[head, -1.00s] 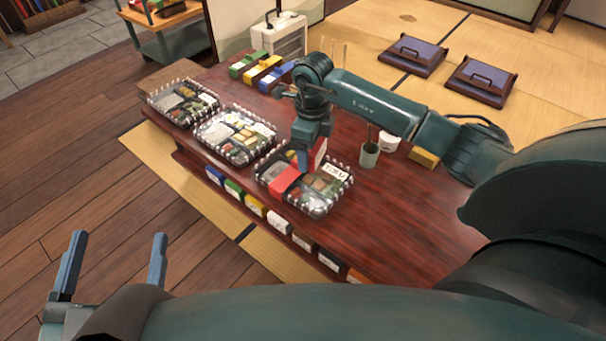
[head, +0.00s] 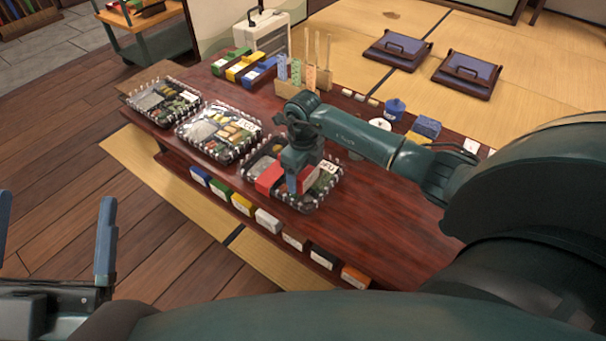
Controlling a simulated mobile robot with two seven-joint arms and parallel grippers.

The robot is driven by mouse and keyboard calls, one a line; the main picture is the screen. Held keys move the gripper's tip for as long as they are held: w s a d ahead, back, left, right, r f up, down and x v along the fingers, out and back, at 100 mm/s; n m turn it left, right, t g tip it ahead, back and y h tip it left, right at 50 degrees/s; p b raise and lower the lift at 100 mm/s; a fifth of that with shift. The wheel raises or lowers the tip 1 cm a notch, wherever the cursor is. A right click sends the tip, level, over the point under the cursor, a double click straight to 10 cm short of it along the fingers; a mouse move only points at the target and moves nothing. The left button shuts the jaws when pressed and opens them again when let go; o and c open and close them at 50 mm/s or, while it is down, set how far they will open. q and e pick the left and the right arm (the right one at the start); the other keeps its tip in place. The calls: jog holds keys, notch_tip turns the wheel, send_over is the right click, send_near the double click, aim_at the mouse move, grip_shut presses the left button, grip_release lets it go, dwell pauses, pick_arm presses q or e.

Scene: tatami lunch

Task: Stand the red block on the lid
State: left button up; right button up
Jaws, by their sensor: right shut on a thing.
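My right gripper (head: 291,189) is over the nearest of three clear-lidded lunch boxes, pointing down, and is shut on a red block (head: 308,179). The clear lid (head: 312,208) of this box is partly hidden by the gripper. I cannot tell whether the block touches it. My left gripper (head: 56,212) is open and empty, at the lower left, away from the table.
Two more lunch boxes (head: 218,137) (head: 162,102) stand to the left on the dark red table (head: 400,220). Coloured blocks (head: 243,68) and a wooden holder with sticks (head: 303,82) are behind. A blue pot (head: 394,109) stands farther right. Several coloured boxes (head: 268,221) line the lower front.

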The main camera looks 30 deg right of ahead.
pick_arm(q)
jog(key=shift+r, duration=0.15)
pick_arm(e)
jog(key=o, duration=0.7)
jog(key=shift+f, duration=0.1)
jog(key=shift+r, duration=0.4)
notch_tip(320, 180, up, 7)
jog(key=p, duration=0.3)
jog(key=shift+f+p, duration=0.1)
jog(key=shift+p, duration=0.25)
notch_tip(320, 180, up, 4)
jog(key=shift+f+p, duration=0.1)
jog(key=shift+p, duration=0.65)
pick_arm(q)
jog(key=f+n+g+y, duration=0.1)
jog(key=f+y, duration=0.1)
jog(key=s+f+n+g+y, duration=0.1)
jog(key=f+n, duration=0.1)
jog(key=shift+d+f+y, duration=0.1)
jog(key=shift+f+y, duration=0.25)
jog(key=shift+y, duration=0.05)
pick_arm(e)
jog(key=shift+r, duration=0.5)
pick_arm(q)
jog(key=shift+s, duration=0.1)
